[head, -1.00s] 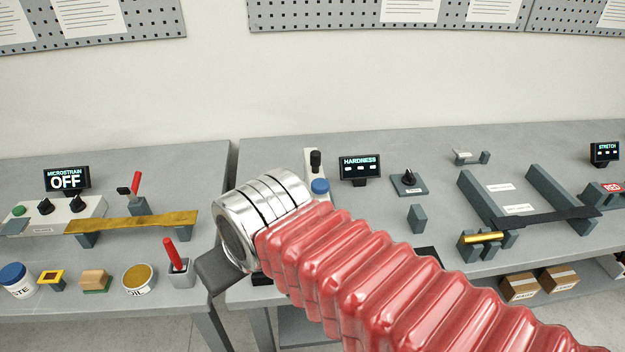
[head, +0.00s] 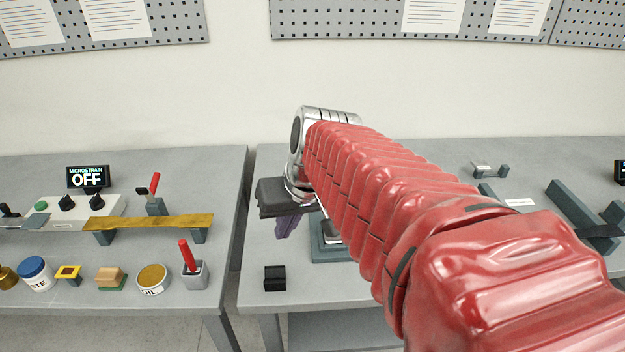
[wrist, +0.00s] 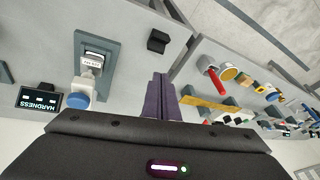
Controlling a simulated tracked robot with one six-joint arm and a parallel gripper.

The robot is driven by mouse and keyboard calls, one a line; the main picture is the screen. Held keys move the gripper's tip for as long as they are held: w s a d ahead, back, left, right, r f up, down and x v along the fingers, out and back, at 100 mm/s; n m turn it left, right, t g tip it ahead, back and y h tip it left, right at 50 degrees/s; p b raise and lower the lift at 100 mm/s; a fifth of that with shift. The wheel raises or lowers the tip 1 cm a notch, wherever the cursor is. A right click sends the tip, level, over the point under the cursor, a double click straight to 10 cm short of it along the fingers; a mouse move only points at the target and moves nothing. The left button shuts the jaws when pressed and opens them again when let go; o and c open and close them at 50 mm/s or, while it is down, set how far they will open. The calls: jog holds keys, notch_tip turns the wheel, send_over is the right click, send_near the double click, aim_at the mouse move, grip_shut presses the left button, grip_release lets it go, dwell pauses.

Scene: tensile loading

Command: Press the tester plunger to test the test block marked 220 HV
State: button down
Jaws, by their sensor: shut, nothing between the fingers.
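The hardness tester shows in the wrist view, with its blue round plunger top (wrist: 78,101) and its grey base (wrist: 97,44). A pale labelled part, seemingly the test block (wrist: 91,64), lies by the base; its marking is too small to read surely. In the head view my arm hides most of the tester, and only part of its base (head: 325,252) shows. My gripper (head: 286,227) has purple fingers, shut and empty, pointing down beside the tester. In the wrist view my gripper (wrist: 160,85) is to the right of the plunger, apart from it.
A small black block (head: 275,278) sits near the table's front edge. The HARDNESS display (wrist: 38,98) stands beside the tester. A gap separates this table from the left one, which holds a red-handled holder (head: 194,272), several jars and a brass strip (head: 150,222).

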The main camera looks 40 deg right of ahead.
jog(key=w+d+r+m+t, duration=0.1)
jog(key=d+r+m+t, duration=0.1)
jog(key=d+r, duration=0.3)
jog(key=w+d+r+m+t, duration=0.2)
jog(key=d+r+m, duration=0.1)
jog(key=d, duration=0.9)
jog(key=shift+w+d+r+t, duration=0.2)
jog(key=shift+d+r+t, duration=0.15)
jog(key=shift+r, duration=0.5)
jog(key=shift+f, duration=0.1)
jog(key=shift+f, duration=4.25)
jog(key=shift+f, duration=0.15)
jog(key=shift+f, duration=0.3)
